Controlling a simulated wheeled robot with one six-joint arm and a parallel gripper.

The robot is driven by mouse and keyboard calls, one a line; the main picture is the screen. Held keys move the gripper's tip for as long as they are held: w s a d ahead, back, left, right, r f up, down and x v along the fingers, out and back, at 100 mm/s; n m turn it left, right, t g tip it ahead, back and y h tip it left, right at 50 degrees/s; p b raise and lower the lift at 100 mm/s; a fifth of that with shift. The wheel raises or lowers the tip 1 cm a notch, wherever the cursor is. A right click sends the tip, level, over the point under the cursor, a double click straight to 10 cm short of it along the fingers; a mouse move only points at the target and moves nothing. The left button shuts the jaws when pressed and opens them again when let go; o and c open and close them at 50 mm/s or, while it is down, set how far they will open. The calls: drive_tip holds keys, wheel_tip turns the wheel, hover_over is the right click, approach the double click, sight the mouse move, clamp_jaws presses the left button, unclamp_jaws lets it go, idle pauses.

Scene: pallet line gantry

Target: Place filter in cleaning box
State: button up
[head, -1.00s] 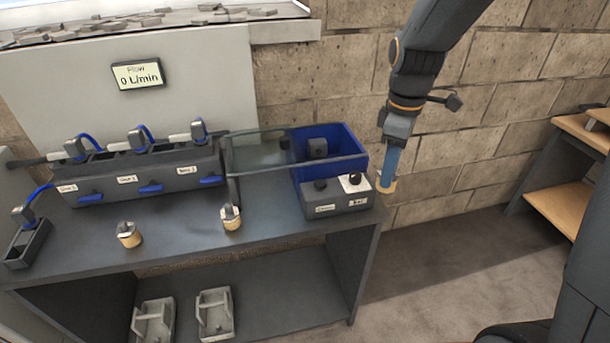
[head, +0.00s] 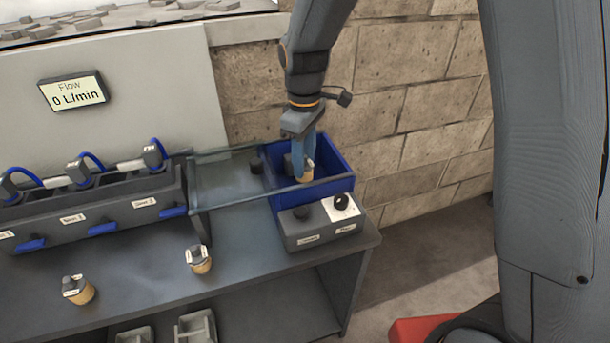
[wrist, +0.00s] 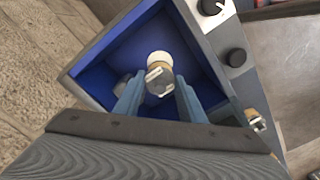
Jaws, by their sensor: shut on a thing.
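My gripper (head: 306,163) points down over the blue cleaning box (head: 338,171) at the right end of the bench. Its blue fingers are shut on a filter (head: 306,173), a small tan and white cylinder. In the wrist view the filter (wrist: 160,62) sits between the fingertips (wrist: 158,95), with the blue box walls (wrist: 187,47) around it. I cannot tell whether the filter touches the box floor. A dark grey block shows inside the box, left of the filter.
A grey control box (head: 320,226) with two knobs stands in front of the blue box. A glass panel (head: 222,180) stands to its left. Two more filters (head: 199,261) (head: 77,290) stand on the bench. The grey housing with blue handles (head: 102,229) is at left.

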drive_tip(key=shift+f+p, duration=0.55)
drive_tip(key=shift+f, duration=2.15)
drive_tip(key=shift+f, duration=0.2)
drive_tip(key=o, duration=1.1)
drive_tip(key=shift+o, duration=0.2)
wheel_tip(320, 180, up, 12)
drive_tip(key=b, duration=0.3)
drive_tip(key=shift+r, duration=0.2)
drive_tip(key=s+d+f+m, duration=0.1)
drive_tip(key=s+d+m, duration=0.1)
drive_tip(key=d, duration=0.1)
drive_tip(key=s+d+f+m, duration=0.1)
drive_tip(key=s+d, duration=0.1)
drive_tip(key=d, duration=0.1)
drive_tip(key=s+d+m, duration=0.2)
drive_tip(key=d, duration=0.1)
drive_tip(key=shift+s+d+f+m, duration=0.15)
drive_tip(key=shift+d+f+m, duration=0.15)
drive_tip(key=shift+f, duration=0.1)
drive_tip(key=s+d+f+m+t, duration=0.1)
drive_tip(key=s+d+f+m, duration=0.2)
drive_tip(key=s+d+m, duration=0.3)
drive_tip(key=s+d, duration=0.1)
drive_tip(key=s, duration=0.2)
drive_tip(key=shift+f+m, duration=0.2)
drive_tip(key=shift+m, duration=0.1)
